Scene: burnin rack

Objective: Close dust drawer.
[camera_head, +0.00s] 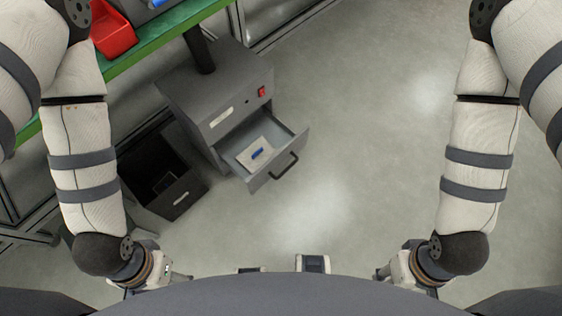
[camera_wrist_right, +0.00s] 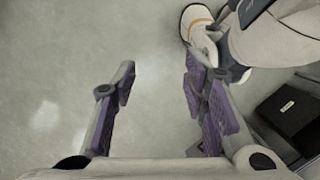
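The dust drawer (camera_head: 286,166) is pulled out of the front of a grey cabinet (camera_head: 195,102) left of centre in the head view. It has a dark bar handle on its front. A pale card with a blue item (camera_head: 257,154) lies inside it. My left gripper (camera_head: 172,279) is low at the left in the head view, apart from the drawer; its fingers are not clear. My right gripper (camera_head: 386,273) is low at the right, also apart from the drawer. In the right wrist view the right gripper (camera_wrist_right: 160,95) is open and empty, its purple-padded fingers spread over bare floor.
A dark open bin (camera_head: 160,190) stands on the floor left of the cabinet. A green-edged bench (camera_head: 160,32) with a red tray (camera_head: 112,30) is at upper left. A red switch (camera_head: 262,91) is on the cabinet. The floor right of the drawer is clear.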

